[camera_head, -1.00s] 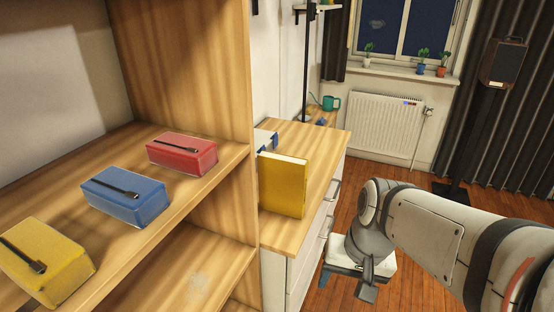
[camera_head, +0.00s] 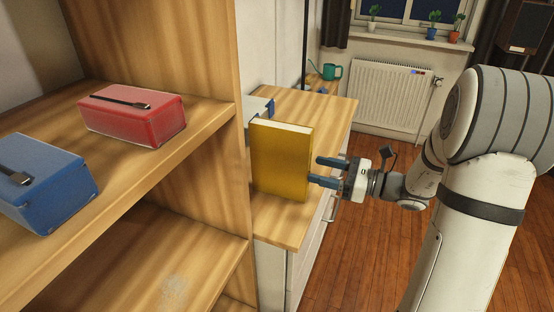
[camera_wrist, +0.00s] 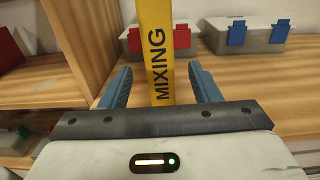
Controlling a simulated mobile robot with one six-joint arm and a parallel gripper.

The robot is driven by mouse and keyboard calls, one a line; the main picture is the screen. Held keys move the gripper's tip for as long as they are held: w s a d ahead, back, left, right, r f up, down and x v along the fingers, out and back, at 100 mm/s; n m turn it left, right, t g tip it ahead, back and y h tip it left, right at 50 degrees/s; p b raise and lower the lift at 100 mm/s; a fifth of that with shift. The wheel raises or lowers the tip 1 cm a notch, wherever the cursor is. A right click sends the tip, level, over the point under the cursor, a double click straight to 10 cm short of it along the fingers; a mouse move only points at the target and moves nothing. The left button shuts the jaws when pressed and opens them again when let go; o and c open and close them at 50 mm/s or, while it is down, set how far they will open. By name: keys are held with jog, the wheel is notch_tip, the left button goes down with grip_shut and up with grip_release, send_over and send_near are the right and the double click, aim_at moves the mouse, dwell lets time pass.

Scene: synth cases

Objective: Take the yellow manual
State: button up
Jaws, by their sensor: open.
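The yellow manual (camera_head: 280,160) stands upright on the wooden top of a white cabinet, beside the shelf's side panel. In the wrist view its yellow spine (camera_wrist: 157,60) shows the word "MIXING". My gripper (camera_head: 322,172) is open, just to the right of the manual in the head view. In the wrist view the spine stands between the two blue fingers (camera_wrist: 157,85), with a gap on each side. The head view does not clearly show whether the fingertips overlap the manual.
A wooden shelf at left holds a red case (camera_head: 132,115) and a blue case (camera_head: 42,180). Behind the manual are grey cases, one with blue latches (camera_wrist: 250,36), one with red latches (camera_wrist: 134,40). A teal watering can (camera_head: 330,71) stands farther back.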

aim_at(292, 161)
jog(key=x, duration=0.8)
jog(key=shift+a+r, duration=0.1)
jog(key=shift+r, duration=0.1)
grip_shut()
dwell(0.4)
jog(key=shift+r, duration=0.1)
